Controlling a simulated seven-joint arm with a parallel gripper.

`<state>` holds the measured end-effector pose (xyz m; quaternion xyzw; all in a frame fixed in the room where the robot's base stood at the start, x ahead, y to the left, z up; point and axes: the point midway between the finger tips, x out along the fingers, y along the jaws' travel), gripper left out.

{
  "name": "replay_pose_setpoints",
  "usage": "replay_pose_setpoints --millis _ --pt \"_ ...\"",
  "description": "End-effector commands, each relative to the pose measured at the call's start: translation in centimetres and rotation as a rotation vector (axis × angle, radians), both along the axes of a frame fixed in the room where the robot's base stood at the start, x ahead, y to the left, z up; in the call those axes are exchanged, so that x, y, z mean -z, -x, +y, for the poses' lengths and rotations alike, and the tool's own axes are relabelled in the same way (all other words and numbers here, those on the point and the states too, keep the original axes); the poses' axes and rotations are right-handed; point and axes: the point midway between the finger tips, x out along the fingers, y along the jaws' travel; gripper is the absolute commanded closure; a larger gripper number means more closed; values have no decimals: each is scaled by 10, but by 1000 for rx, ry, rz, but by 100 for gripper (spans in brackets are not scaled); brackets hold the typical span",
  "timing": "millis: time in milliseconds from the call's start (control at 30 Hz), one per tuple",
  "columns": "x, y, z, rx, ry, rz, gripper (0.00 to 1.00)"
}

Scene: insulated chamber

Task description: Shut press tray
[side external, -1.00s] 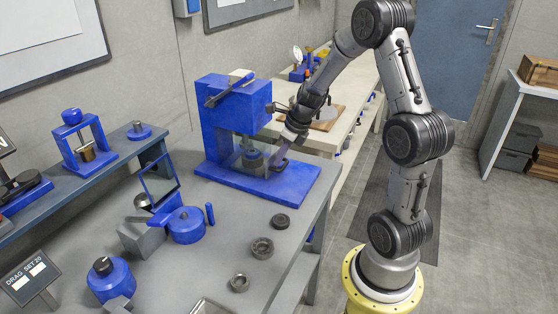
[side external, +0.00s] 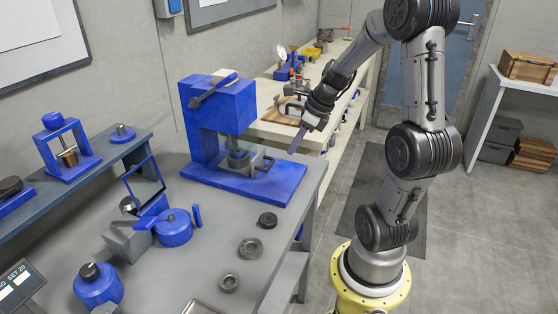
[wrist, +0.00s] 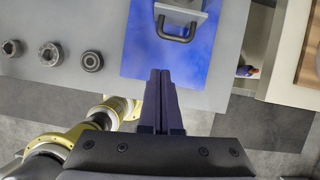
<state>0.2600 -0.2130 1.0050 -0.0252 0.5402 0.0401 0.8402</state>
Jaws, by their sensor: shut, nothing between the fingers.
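The blue press (side external: 222,115) stands on the grey bench, with a flat blue base plate (side external: 285,186). Its tray (wrist: 190,8) carries a dark loop handle (side external: 266,164) at the front, which also shows at the top of the wrist view (wrist: 177,36). In the side view the tray sits under the press head around a round die (side external: 238,158); I cannot tell how far in it is. My gripper (side external: 295,148) is shut and empty, in the air right of the handle and apart from it. In the wrist view its fingers (wrist: 159,74) point toward the handle.
Several dark rings (side external: 250,247) lie on the bench in front of the press. A blue pot (side external: 174,228) and a tilted framed panel (side external: 145,180) stand to the left. A cream bench (side external: 290,132) with tools is behind; the floor at right is open.

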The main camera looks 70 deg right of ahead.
Motion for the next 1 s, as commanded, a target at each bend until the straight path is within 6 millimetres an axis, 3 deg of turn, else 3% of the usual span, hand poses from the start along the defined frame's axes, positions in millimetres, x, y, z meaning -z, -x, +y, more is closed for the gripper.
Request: replay_pose_setpoints --millis 133,300,467,867,1000 --pt "-1 28 -8 95 -7 -19 100" --pt "3 32 -14 122 -2 -22 100" --pt "22 22 -13 119 -4 -19 100" --pt "92 -12 -14 120 -3 -19 100" --pt "83 -34 -15 116 2 -23 100"
